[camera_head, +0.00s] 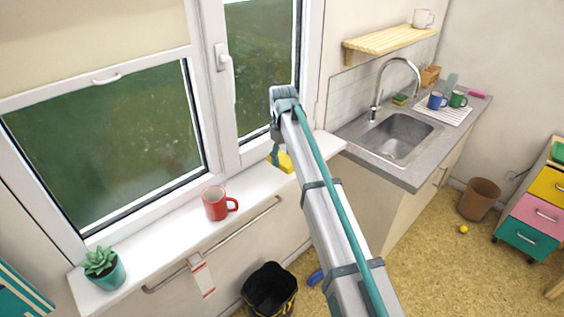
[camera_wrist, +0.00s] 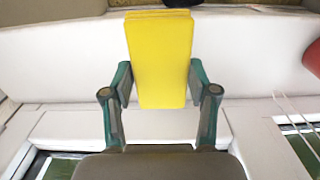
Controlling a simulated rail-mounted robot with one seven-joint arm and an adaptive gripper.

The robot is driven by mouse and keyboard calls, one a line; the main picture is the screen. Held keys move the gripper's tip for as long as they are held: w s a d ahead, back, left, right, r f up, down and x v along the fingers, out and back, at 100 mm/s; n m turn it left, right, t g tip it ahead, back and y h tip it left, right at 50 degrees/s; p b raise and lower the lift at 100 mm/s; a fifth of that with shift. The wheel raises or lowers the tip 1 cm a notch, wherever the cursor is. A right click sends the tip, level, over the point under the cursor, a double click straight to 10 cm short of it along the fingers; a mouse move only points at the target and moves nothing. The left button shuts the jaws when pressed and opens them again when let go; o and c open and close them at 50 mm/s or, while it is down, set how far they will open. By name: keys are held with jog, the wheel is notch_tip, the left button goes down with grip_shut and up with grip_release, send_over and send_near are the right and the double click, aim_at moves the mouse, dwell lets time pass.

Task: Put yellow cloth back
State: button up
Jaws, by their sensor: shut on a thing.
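The yellow cloth (camera_wrist: 160,50) is a folded flat block. In the wrist view it stands between the two fingers of my gripper (camera_wrist: 160,84), which are shut on its sides. In the head view part of the cloth (camera_head: 285,162) shows at the right part of the white windowsill (camera_head: 167,236), beside a teal finger of my gripper (camera_head: 277,156). My arm hides the rest of the gripper there. I cannot tell whether the cloth touches the sill or is just above it.
A red mug (camera_head: 216,203) and a potted succulent (camera_head: 105,268) stand on the sill to the left. The window (camera_head: 110,150) is close behind. A rail (camera_head: 215,243) runs below the sill's front.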

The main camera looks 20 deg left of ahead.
aim_at(282, 173)
jog(key=shift+w+a+f+p, duration=0.15)
jog(key=shift+w+a+f, duration=0.05)
jog(key=shift+w+f, duration=0.25)
jog(key=shift+w+a+f+p, duration=0.2)
jog(key=shift+w+f, duration=0.15)
jog(key=shift+f, duration=0.2)
jog(key=shift+w+f+p, duration=0.1)
jog(key=shift+f+p, duration=0.25)
jog(key=shift+f, duration=1.35)
jog(key=o, duration=1)
jog(key=shift+f, duration=0.15)
notch_tip(282, 173, up, 12)
jog(key=b, duration=0.3)
